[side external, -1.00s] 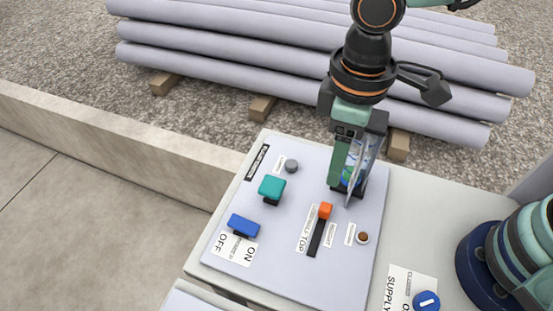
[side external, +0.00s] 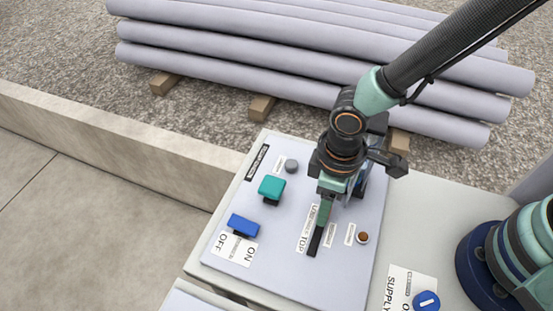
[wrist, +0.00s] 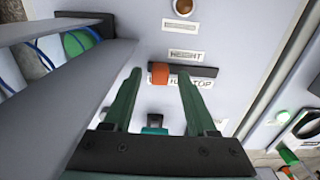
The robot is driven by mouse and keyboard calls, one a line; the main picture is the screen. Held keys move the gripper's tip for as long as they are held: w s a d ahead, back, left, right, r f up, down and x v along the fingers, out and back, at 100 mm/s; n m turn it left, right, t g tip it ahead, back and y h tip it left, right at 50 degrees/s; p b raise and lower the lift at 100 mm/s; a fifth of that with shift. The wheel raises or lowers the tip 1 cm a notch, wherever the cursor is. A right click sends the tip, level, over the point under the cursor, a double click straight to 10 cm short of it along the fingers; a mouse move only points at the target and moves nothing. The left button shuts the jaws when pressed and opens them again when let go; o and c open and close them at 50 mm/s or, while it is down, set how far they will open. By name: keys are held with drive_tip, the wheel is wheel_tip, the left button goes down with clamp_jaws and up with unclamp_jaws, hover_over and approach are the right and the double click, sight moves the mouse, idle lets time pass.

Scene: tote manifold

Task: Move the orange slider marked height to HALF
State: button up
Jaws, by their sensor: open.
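The orange slider (wrist: 160,74) sits near the left end of its dark track (wrist: 200,71) in the wrist view. The track also shows in the side view (side external: 315,242), where my gripper hides the orange knob. A HEIGHT label (wrist: 185,55) is above the track. The scale label (wrist: 198,83) below it is partly covered; TOP is readable at its right end. My gripper (wrist: 159,73) is open, with one finger on each side of the orange knob and a gap to both. In the side view my gripper (side external: 322,217) is low over the track's upper end.
A teal knob (side external: 272,187), a blue switch (side external: 243,225) and a grey button (side external: 292,166) are on the panel (side external: 350,280) left of my gripper. A brown button (side external: 362,237) is close by on the right. A blue supply dial (side external: 426,300) is at lower right.

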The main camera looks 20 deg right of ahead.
drive_tip(key=shift+f, duration=0.15)
clamp_jaws()
idle(1.4)
